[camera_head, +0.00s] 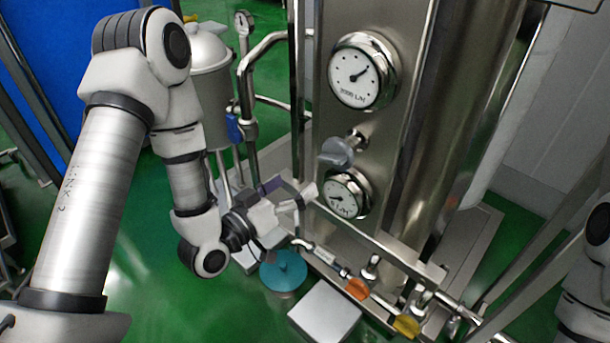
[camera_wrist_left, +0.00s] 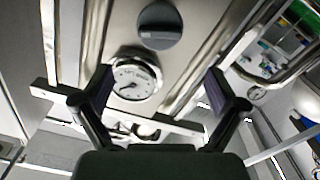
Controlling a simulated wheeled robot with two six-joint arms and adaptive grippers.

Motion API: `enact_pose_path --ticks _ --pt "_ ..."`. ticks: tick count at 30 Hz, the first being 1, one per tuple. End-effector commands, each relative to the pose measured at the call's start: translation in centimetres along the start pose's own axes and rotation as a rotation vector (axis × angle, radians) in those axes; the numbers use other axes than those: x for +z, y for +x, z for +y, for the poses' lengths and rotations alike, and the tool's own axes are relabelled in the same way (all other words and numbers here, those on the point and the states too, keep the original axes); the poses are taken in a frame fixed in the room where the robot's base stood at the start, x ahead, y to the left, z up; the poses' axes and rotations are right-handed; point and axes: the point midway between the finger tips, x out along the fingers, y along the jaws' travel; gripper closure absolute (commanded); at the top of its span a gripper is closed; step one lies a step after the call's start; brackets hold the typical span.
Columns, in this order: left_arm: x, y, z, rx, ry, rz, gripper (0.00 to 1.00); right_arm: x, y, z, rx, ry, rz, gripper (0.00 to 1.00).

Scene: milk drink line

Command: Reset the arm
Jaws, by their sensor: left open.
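My left arm comes in from the left in the head view, and its gripper (camera_head: 297,199) is in front of the steel panel, beside the lower gauge (camera_head: 346,194). In the left wrist view the two fingers of the left gripper (camera_wrist_left: 160,95) stand wide apart with nothing between them. Beyond them are the lower gauge (camera_wrist_left: 134,78) and a grey round knob (camera_wrist_left: 159,25). The knob (camera_head: 338,151) also shows in the head view, between the lower gauge and the upper gauge (camera_head: 362,71). Part of my right arm is at the right edge; its gripper is out of view.
Below the panel runs a pipe with an orange handle (camera_head: 357,288) and a yellow handle (camera_head: 406,325). A teal disc (camera_head: 283,270) and a white box (camera_head: 325,312) are low down. A lidded steel tank (camera_head: 208,85) stands behind my left arm. Green floor is open at lower left.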

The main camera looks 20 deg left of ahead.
Motion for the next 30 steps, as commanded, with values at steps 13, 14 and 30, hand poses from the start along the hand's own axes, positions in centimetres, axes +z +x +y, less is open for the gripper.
enact_pose_path --ticks 13,14,30 --pt "-0.1 -0.1 0.1 -0.002 -0.002 -0.009 0.04 0.0 -0.5 0.0 0.000 0.000 0.000 1.00" --pt "-0.1 -0.2 0.2 -0.005 -0.005 -0.019 0.04 0.0 -1.0 0.0 0.000 0.000 0.000 1.00" --pt "18.4 -21.1 -2.5 -0.544 0.032 -1.325 0.04 0.0 -11.8 -0.1 0.000 0.000 0.000 1.00"
